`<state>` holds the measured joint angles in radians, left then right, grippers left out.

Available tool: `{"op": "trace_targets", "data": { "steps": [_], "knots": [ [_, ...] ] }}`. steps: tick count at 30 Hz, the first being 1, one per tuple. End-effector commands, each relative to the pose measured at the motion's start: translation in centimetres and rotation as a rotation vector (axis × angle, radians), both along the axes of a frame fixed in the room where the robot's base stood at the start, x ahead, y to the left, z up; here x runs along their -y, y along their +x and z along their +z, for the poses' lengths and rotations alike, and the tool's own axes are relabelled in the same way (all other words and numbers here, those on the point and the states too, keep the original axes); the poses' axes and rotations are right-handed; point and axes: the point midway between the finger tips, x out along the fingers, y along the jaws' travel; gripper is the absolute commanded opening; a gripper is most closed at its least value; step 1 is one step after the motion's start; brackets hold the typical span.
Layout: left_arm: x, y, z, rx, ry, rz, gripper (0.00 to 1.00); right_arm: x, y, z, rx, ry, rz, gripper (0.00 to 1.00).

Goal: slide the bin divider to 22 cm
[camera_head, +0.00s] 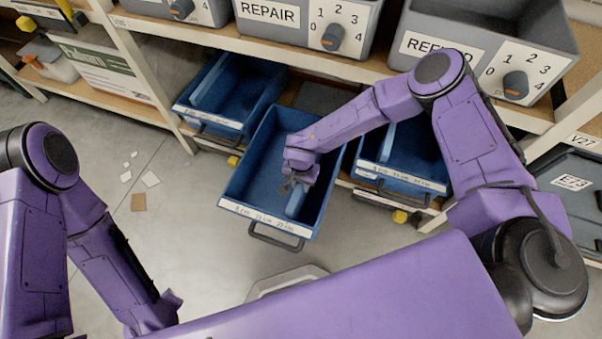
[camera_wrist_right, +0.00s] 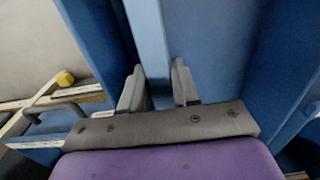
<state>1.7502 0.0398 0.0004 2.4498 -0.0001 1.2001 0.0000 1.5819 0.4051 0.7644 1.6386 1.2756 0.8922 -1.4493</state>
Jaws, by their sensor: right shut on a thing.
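The pulled-out blue bin (camera_head: 238,170) hangs out from the shelf in the middle of the head view, its front label (camera_head: 265,217) carrying small cm marks. A lighter blue divider (camera_head: 296,203) stands inside, right of the bin's middle, toward the right end of the label; its exact mark is unclear. My right gripper (camera_head: 291,187) reaches down into the bin and is shut on the divider. In the right wrist view, the divider (camera_wrist_right: 148,40) runs between the two grey fingers (camera_wrist_right: 158,88). My left arm is at lower left; its fingers are not visible.
Blue bins stand on the left (camera_head: 214,121) and right (camera_head: 401,181) of the pulled-out one. Above are grey bins with dials, labelled REPAIR (camera_head: 270,12) and partly hidden REFUND (camera_head: 438,47). Paper scraps (camera_head: 150,179) lie on the floor at left. The floor before the bin is largely open.

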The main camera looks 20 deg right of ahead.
Motion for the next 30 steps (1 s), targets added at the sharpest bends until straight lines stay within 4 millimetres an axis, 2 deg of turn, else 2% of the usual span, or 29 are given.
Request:
{"op": "trace_targets", "data": {
  "steps": [9,10,12,19,22,25,30],
  "knots": [
    [0.0,0.0,0.1,0.000,0.001,0.000,0.47,0.4,-0.6,-0.2,-0.011,-0.007,0.002,0.00],
    [0.0,0.0,0.1,0.000,0.001,0.000,0.47,0.4,-0.6,-0.2,-0.011,-0.008,0.001,0.34],
    [0.0,0.0,0.1,0.000,0.001,0.000,0.47,0.4,-0.6,-0.1,-0.011,-0.007,0.001,0.51],
    [0.0,0.0,0.1,0.000,0.001,0.000,0.47,0.3,-0.4,-0.1,-0.007,-0.005,0.004,0.51],
    [0.0,0.0,0.2,0.000,0.001,0.000,0.47,0.2,-0.3,0.5,-0.005,-0.003,0.004,0.51],
    [0.0,0.0,0.6,0.000,0.001,0.000,0.47,0.2,-0.3,2.4,-0.004,-0.003,0.004,0.51],
    [0.0,0.0,1.3,0.000,0.001,0.000,0.47,0.3,-0.3,6.7,-0.004,-0.003,0.001,0.51]
  ]
}}
